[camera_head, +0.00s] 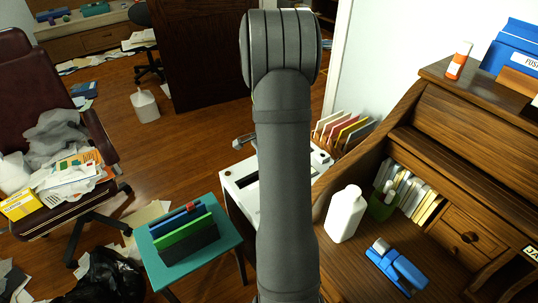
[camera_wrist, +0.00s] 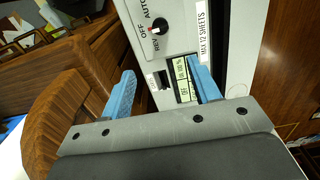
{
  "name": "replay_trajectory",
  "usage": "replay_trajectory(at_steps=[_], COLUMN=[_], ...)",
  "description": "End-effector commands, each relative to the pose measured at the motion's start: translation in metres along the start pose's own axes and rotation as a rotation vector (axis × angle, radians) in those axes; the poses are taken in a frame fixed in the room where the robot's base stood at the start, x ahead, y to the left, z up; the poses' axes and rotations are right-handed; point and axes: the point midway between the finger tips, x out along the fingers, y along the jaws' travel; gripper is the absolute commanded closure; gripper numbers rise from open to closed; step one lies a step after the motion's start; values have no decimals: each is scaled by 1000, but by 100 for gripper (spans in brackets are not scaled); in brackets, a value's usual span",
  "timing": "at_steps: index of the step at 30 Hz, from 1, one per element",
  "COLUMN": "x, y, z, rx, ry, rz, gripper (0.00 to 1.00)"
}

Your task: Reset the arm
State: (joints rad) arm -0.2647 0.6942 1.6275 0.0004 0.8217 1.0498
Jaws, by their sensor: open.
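My arm (camera_head: 285,170) rises through the middle of the head view and bends over at the top; it hides part of the scene behind it. My gripper (camera_wrist: 161,68) shows in the wrist view with two blue fingers spread apart and nothing between them. Past the fingers is the white shredder (camera_wrist: 195,25), with a black knob marked OFF, AUTO and REV, a small display and a "MAX 12 SHEETS" label. I cannot tell whether the fingers touch it. In the head view the shredder (camera_head: 238,178) stands partly behind my arm, with a dark slot on top.
A teal stool (camera_head: 160,276) with folders stands front left. A cluttered maroon chair (camera_head: 75,205) is at left. Floor (camera_head: 185,150) behind the stool is clear.

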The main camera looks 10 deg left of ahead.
Motion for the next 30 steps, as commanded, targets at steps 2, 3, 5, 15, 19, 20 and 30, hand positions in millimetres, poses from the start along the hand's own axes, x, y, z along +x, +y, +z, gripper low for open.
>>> replay_trajectory(at_steps=[2,3,5,15,19,20,30], x=[0,0,0,36,60,65,124], y=[0,0,0,0,0,1,0], z=[0,0,0,0,0,0,0], rx=[0,0,0,0,0,0,0], ry=[0,0,0,-2,-1,-2,-1], rz=[0,0,0,3,3,3,1], gripper=[44,44,44,44,44,44,44])
